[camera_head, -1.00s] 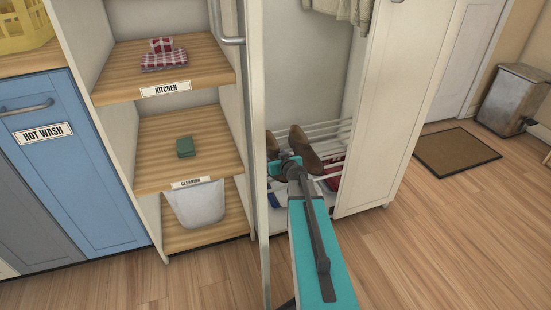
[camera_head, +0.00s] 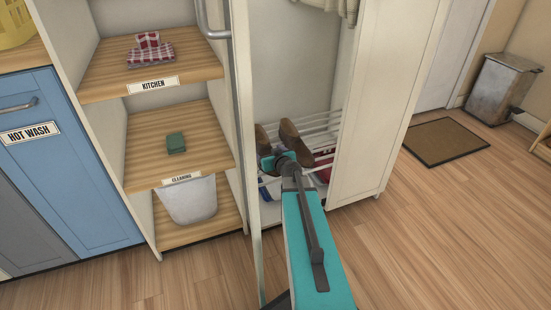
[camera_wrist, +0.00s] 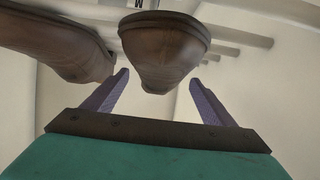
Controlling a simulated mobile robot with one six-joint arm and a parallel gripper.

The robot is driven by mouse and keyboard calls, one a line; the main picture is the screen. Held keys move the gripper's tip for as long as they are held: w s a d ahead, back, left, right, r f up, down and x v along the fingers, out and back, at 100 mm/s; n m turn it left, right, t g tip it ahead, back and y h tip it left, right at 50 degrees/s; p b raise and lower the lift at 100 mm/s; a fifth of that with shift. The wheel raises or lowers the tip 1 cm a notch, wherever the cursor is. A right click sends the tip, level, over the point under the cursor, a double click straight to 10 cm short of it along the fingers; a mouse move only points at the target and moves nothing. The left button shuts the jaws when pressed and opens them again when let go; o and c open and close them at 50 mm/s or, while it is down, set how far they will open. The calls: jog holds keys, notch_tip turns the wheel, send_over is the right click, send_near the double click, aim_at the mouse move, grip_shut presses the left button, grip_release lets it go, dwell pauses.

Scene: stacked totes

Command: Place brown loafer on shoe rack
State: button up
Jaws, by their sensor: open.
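Two brown loafers rest side by side on the white wire shoe rack (camera_head: 318,124) inside the open cabinet. The right brown loafer (camera_head: 294,141) and the left brown loafer (camera_head: 262,139) both tilt along the sloping rack. My gripper (camera_head: 284,158) is at the near ends of the shoes, partly hiding them. In the wrist view my gripper (camera_wrist: 159,80) is open, with one loafer (camera_wrist: 165,50) ahead of and between its fingertips, not clamped. The other loafer (camera_wrist: 60,45) is outside the left finger. Rack bars (camera_wrist: 240,35) show behind them.
Red and blue items (camera_head: 322,168) lie low under the rack. The open cabinet door (camera_head: 246,150) stands close left of my arm, and the cabinet side (camera_head: 375,110) is to the right. Shelves with cloths, a sponge and a bin are left.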

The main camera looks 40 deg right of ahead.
jog(key=v, duration=0.6)
jog(key=shift+s+a+r+p, duration=0.1)
jog(key=shift+s+r+p, duration=0.15)
jog(key=shift+p, duration=0.85)
jog(key=p+v, duration=0.1)
jog(key=p, duration=0.3)
jog(key=shift+s+a+r, duration=0.1)
jog(key=shift+s+r, duration=0.05)
jog(key=shift+s, duration=0.1)
jog(key=shift+s+a+r+p, duration=0.1)
jog(key=shift+s+p, duration=0.3)
jog(key=shift+p, duration=0.65)
jog(key=shift+s, duration=0.15)
